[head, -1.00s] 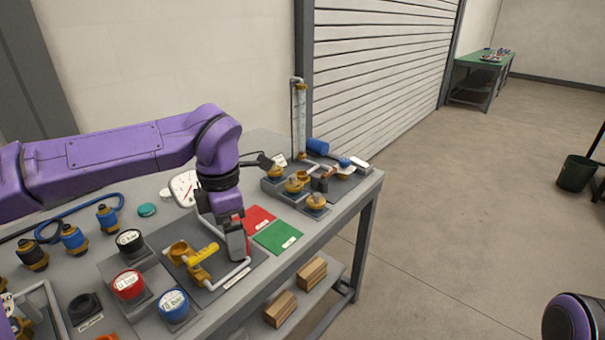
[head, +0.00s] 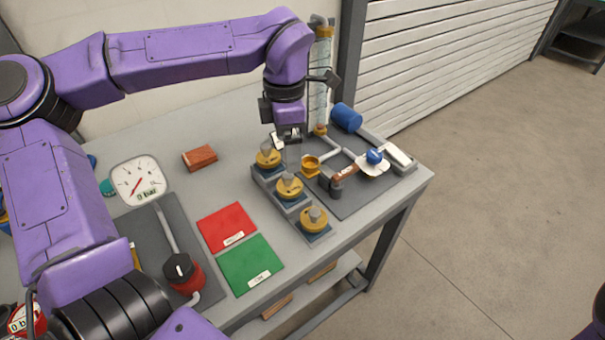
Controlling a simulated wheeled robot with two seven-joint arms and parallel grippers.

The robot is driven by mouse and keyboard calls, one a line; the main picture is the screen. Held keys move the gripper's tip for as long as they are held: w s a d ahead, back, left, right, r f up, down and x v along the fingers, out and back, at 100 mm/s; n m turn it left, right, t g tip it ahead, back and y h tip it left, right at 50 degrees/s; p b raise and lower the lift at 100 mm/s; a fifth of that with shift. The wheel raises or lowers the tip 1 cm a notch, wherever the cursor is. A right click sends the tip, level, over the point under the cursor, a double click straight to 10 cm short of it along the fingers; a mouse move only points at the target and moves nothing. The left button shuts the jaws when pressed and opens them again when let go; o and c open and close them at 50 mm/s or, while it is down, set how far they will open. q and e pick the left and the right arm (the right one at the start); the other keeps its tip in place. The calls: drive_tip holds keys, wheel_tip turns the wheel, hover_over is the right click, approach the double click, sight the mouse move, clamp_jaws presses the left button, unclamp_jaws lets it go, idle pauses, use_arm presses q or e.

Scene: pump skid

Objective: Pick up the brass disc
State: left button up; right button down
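Several brass-coloured pieces are in the head view. I cannot tell which one the task means. My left gripper (head: 287,138) points down just above and right of the far disc, behind the middle one. Its fingers are small and dark, so their opening and any contact are unclear. My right gripper is out of view.
A pipe assembly with a brass ring fitting (head: 311,166) and a blue knob (head: 375,156) stands close right of the discs. A clear upright tube (head: 320,80) rises behind. Red (head: 227,226) and green (head: 245,264) mats lie left. A brown block (head: 200,158) and gauge (head: 138,180) lie farther left.

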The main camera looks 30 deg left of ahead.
sight(289, 177)
use_arm(q)
wheel_tip(289, 177, down, 10)
drive_tip(key=shift+a+p, duration=0.15)
drive_tip(key=shift+p, duration=0.25)
drive_tip(key=shift+w, duration=0.1)
drive_tip(key=c, duration=1.3)
